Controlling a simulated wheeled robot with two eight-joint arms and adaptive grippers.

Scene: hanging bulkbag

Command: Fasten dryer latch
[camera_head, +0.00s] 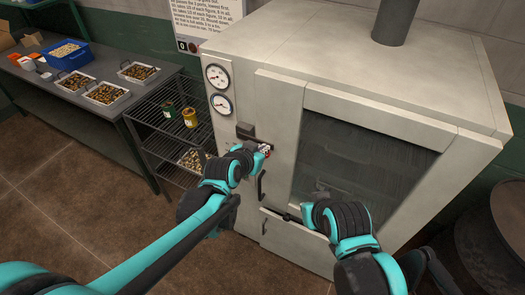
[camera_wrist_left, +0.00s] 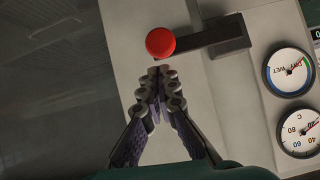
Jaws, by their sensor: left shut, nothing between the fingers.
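The dryer (camera_head: 285,110) is a large pale cabinet with a glass door (camera_head: 360,165). Its latch (camera_head: 246,131) is a dark bar by the door's left edge, below two gauges. In the left wrist view the latch bar (camera_wrist_left: 215,38) runs sideways to a round red knob (camera_wrist_left: 160,42). My left gripper (camera_head: 264,149) is at the latch; its closed, empty fingertips (camera_wrist_left: 158,76) show just below the knob in the wrist view. Whether they touch the knob is unclear. My right gripper (camera_head: 290,216) is in front of the lower door, its fingers mostly hidden by its wrist.
A dark door handle (camera_head: 261,186) sits below the latch. A wire rack (camera_head: 170,125) with cans stands left of the dryer, beside a table (camera_head: 105,72) with trays and a blue bin (camera_head: 67,56). A dark drum (camera_head: 495,240) stands at right.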

